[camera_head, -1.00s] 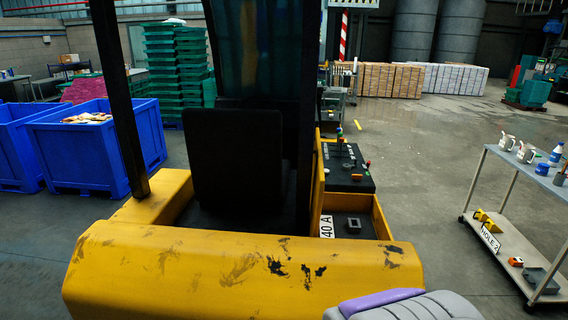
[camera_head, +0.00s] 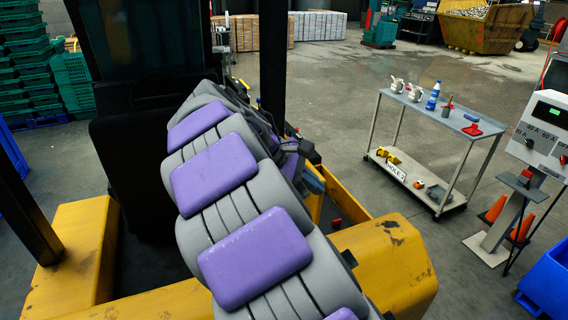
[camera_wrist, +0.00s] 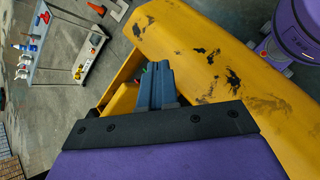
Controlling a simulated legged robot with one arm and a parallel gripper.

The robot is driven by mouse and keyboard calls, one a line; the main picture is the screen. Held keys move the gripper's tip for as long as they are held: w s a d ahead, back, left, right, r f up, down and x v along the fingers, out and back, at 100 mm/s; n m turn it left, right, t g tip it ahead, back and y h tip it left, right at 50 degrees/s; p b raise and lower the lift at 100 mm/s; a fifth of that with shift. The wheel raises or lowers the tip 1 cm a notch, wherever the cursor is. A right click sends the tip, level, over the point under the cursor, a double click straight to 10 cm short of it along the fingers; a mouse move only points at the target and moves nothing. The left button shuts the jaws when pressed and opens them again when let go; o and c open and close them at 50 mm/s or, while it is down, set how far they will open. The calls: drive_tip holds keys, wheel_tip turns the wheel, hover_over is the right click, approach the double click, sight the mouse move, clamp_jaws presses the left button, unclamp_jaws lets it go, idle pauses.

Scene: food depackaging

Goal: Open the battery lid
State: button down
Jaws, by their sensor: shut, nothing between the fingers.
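The yellow vehicle body (camera_head: 390,255) fills the lower part of the head view, with worn dark paint patches. Its yellow-walled compartment (camera_head: 340,205) on the right side is mostly hidden behind my grey and purple arm. I cannot make out the battery lid clearly in either current view. My gripper (camera_wrist: 157,72) shows in the wrist view as blue-grey fingers, shut and empty. It points in over the yellow compartment edge (camera_wrist: 122,101), next to the worn yellow hood (camera_wrist: 225,65). Whether the fingertips touch anything is unclear.
A grey trolley (camera_head: 440,110) with bottles and tools stands to the right on open floor. A white control stand (camera_head: 540,135) and orange cones (camera_head: 522,228) are farther right. A dark upright post (camera_head: 272,60) of the vehicle stands close beyond my arm.

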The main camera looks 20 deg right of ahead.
drive_tip(key=w+n+t+h+p, duration=0.15)
drive_tip(key=w+n, duration=0.45)
drive_tip(key=w, duration=0.6)
drive_tip(key=w+a+f+n+h, duration=0.2)
drive_tip(key=w+a+n, duration=0.15)
drive_tip(key=a, duration=0.65)
drive_tip(key=w+r+b+x, duration=0.1)
drive_tip(key=x, duration=1.1)
drive_tip(key=shift+d+t, duration=0.45)
drive_tip(key=shift+d, duration=0.2)
